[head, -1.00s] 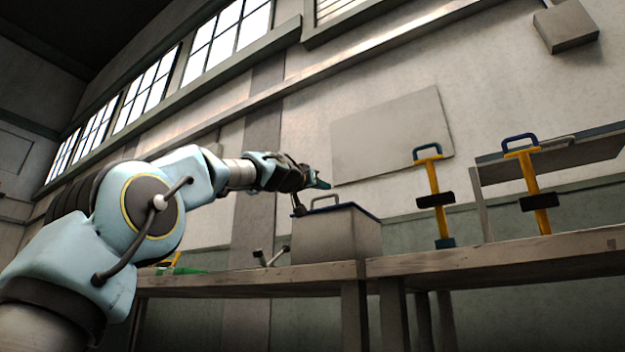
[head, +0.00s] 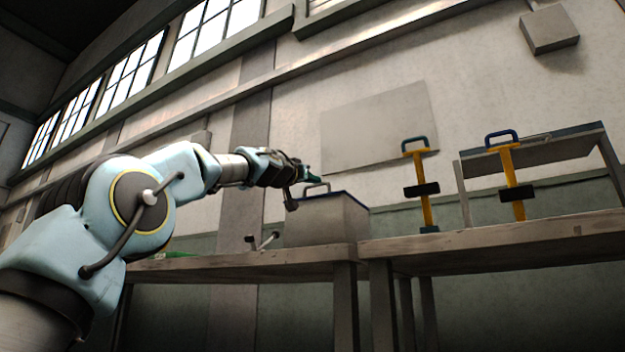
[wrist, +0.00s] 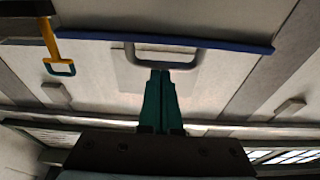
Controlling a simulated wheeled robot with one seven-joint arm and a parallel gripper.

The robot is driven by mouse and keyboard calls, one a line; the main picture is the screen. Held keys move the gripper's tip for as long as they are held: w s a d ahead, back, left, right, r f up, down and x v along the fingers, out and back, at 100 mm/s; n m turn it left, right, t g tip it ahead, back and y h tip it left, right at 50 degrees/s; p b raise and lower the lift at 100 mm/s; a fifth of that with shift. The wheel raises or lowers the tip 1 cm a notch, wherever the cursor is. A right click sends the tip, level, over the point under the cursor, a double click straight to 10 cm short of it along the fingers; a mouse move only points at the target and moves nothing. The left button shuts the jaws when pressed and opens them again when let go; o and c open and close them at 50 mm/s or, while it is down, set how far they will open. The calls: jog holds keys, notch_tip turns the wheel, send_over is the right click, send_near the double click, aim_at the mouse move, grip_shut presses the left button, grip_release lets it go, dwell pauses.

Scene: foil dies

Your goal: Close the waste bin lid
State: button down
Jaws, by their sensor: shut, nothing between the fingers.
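The waste bin (head: 325,222) is a grey box on the bench, with a blue edge along its top (head: 350,200). A grey handle (head: 317,186) stands up above the top. From this low view I cannot tell how far the lid is closed. My gripper (head: 314,173) is just above the handle, its teal fingers partly hidden behind my wrist. In the wrist view my gripper (wrist: 160,74) is shut and empty, its fingertips overlapping the grey handle (wrist: 187,65) below the blue edge (wrist: 230,46). I cannot tell whether they touch.
The wooden bench (head: 235,265) carries a grey metal piece (head: 264,241) left of the bin. Two yellow clamp-like tools with blue handles, a nearer one (head: 513,185) and another (head: 421,190), stand upright on the right bench (head: 490,242).

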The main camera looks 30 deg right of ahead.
jog(key=s+a+f+b, duration=0.3)
jog(key=a+f+b, duration=0.1)
jog(key=a+b, duration=0.1)
jog(key=shift+s+a, duration=0.2)
jog(key=shift+a, duration=0.45)
dwell(0.4)
jog(key=shift+r, duration=0.1)
